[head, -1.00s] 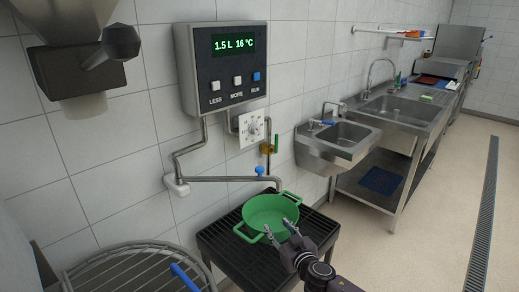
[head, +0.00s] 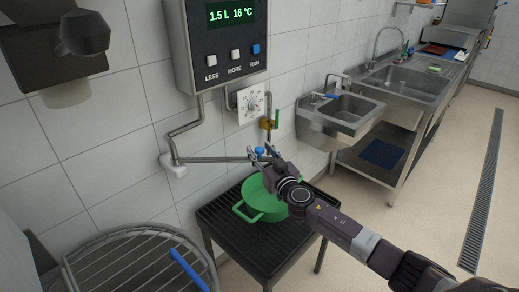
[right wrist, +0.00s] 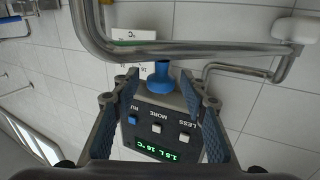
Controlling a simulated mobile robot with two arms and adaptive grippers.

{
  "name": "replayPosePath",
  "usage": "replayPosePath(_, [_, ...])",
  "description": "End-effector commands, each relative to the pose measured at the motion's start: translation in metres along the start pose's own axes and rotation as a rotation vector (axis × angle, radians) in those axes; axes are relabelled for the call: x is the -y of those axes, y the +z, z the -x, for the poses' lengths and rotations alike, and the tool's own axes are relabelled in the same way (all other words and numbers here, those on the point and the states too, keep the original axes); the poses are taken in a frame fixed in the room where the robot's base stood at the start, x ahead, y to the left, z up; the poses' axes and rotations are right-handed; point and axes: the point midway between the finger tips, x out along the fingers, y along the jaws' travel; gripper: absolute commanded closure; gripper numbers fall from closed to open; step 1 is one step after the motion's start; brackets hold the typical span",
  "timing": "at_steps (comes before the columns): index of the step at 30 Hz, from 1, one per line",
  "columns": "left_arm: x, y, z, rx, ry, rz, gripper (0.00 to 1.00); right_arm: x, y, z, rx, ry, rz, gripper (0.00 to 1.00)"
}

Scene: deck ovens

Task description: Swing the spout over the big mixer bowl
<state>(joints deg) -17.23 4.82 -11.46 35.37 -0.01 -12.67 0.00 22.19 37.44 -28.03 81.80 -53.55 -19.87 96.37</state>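The spout (head: 215,160) is a steel pipe that runs from a white wall bracket to the right, over the green pot (head: 250,212). Its blue knob (head: 260,150) is near its free end. My right gripper (head: 262,156) is at that knob. In the right wrist view the open fingers (right wrist: 160,100) stand on either side of the blue knob (right wrist: 161,77), with gaps showing between. The big mixer bowl is at the lower left under a round wire guard (head: 130,240); its inside is mostly hidden. My left gripper is not in view.
The green pot stands on a black slatted stand (head: 218,218). A water meter panel (head: 215,45) reading 1.5 L 16 °C hangs above the spout. A blue handle (head: 188,268) sticks up at the guard. Sinks (head: 345,110) stand to the right, with open floor in front.

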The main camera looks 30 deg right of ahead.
Motion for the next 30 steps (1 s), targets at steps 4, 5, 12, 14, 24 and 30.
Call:
replayPosePath(4, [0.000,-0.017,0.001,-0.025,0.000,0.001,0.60,0.001,0.000,-0.006,0.000,-0.002,-0.001,0.60])
replayPosePath(5, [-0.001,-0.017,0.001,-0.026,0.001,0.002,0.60,0.001,0.000,-0.007,0.000,-0.002,-0.001,0.60])
replayPosePath(12, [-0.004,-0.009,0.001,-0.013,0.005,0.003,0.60,0.001,0.000,-0.007,0.001,-0.001,0.000,0.60])
replayPosePath(14, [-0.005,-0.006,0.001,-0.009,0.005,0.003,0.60,0.001,0.000,-0.007,0.001,-0.001,0.000,0.63])
replayPosePath(24, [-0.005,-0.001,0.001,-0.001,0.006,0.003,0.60,0.001,0.000,-0.007,0.001,-0.001,0.000,1.00])
replayPosePath(30, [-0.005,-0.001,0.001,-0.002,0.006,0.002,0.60,0.001,0.000,-0.007,0.001,-0.001,0.000,1.00])
